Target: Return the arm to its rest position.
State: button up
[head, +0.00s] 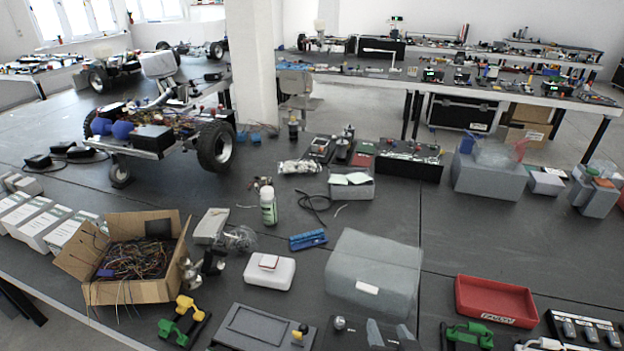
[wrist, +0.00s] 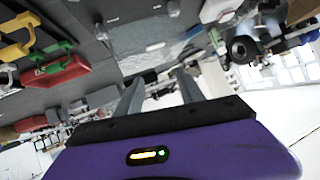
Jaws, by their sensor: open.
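My gripper (wrist: 158,88) shows in the wrist view, with its purple body along the bottom edge and two grey fingers reaching up. The fingers are apart and nothing is between them. The wrist view is upside down and tilted, with the bench and its objects across the top and bright windows at the right. My gripper is raised and appears clear of the objects. My arm does not show in the head view.
The dark bench holds a cardboard box of wires (head: 135,290), a grey block (head: 375,265), a red tray (head: 497,300) and a wheeled chassis (head: 165,130). The red tray also shows in the wrist view (wrist: 55,80). A white pillar (head: 252,65) stands behind.

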jog(key=s+d+n+t+b, duration=0.1)
jog(key=s+d+b, duration=0.1)
jog(key=s, duration=1.3)
jog(key=s+d+f+n+t+b, duration=0.1)
jog(key=s+d+b, duration=0.2)
jog(key=s, duration=1.3)
jog(key=shift+s+d+f+t, duration=0.15)
jog(key=shift+s+d+t, duration=0.1)
jog(key=shift+t, duration=0.15)
jog(key=shift+d+f+b, duration=0.1)
jog(key=shift+b, duration=0.2)
